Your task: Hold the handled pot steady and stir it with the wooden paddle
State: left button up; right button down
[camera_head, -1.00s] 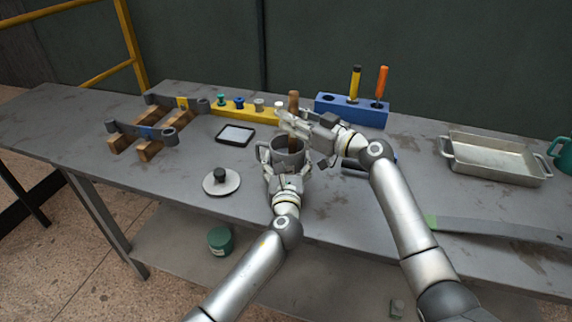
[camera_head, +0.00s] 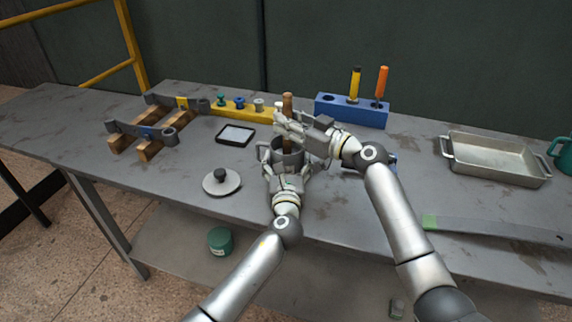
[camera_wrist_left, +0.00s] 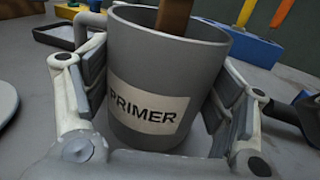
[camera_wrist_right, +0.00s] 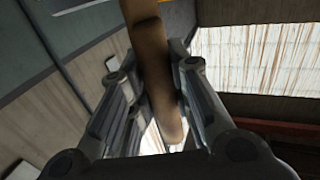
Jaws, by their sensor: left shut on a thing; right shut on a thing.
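The grey pot (camera_head: 287,157) stands on the bench in the head view, with a handle on its left side. In the left wrist view the pot (camera_wrist_left: 160,75) has a white PRIMER label. My left gripper (camera_head: 286,172) is shut on the pot, with a finger on each side. The wooden paddle (camera_head: 288,102) stands up out of the pot, and its lower end is hidden inside. My right gripper (camera_head: 284,128) is shut on the paddle above the rim. In the right wrist view the paddle (camera_wrist_right: 150,70) lies between the fingers.
A lid (camera_head: 221,183) with a black knob lies left of the pot. A black-rimmed tray (camera_head: 235,135) and a yellow rack (camera_head: 232,113) are behind it. A blue holder (camera_head: 350,112) with two tools stands behind the pot. A metal pan (camera_head: 494,158) is at right.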

aim_at(287, 93)
jog(key=shift+r, duration=3.9)
jog(key=shift+r, duration=3)
pick_arm(q)
jog(key=o, duration=1.3)
jog(key=shift+o, duration=0.2)
jog(key=shift+s, duration=0.1)
jog(key=s, duration=1.2)
jog(key=shift+a, duration=0.1)
